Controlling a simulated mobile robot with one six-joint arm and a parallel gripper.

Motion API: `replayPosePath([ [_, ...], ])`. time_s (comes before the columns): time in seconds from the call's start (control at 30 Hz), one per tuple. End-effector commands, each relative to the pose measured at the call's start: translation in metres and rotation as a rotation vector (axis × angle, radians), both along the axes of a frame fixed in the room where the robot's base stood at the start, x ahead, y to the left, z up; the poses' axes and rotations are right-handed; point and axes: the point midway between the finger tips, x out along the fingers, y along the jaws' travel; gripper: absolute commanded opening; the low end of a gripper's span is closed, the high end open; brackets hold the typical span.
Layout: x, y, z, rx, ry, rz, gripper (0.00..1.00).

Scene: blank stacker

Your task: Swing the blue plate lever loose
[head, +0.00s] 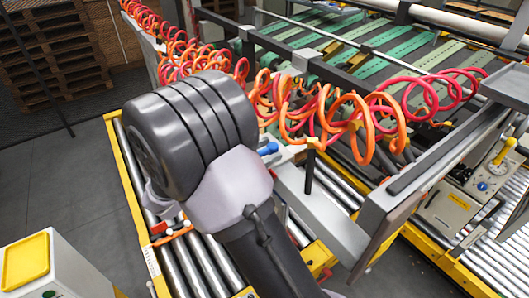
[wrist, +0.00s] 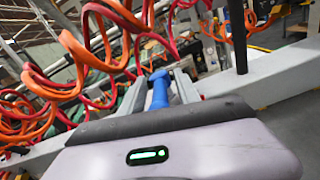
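The blue plate lever (head: 268,149) shows in the head view just right of my wrist, close to the grey metal frame. In the wrist view a blue handle (wrist: 159,88) lies straight ahead, between the two grey fingers of my gripper (wrist: 161,84). The fingers flank it on both sides. I cannot tell whether they press on it or stand slightly apart. In the head view the gripper's fingers are mostly hidden behind my dark wrist. The lever's pivot is hidden.
Orange and red coiled hoses (head: 345,115) hang close behind and beside the gripper. A dark upright rod (head: 309,172) stands just right of the lever. A second blue part (wrist: 237,22) sits at the upper right of the wrist view. Rollers (head: 185,265) lie below.

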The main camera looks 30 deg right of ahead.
Motion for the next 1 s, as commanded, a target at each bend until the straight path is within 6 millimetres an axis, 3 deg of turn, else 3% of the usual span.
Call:
replayPosePath([
  [0.17,0.0,0.0001,0.0002,0.0,0.0,0.0,0.39],
  [0.37,0.0001,0.0003,0.0001,0.0,0.0,0.0,0.0],
  [1.0,0.0008,0.0006,0.0007,0.0,-0.002,0.002,0.0],
])
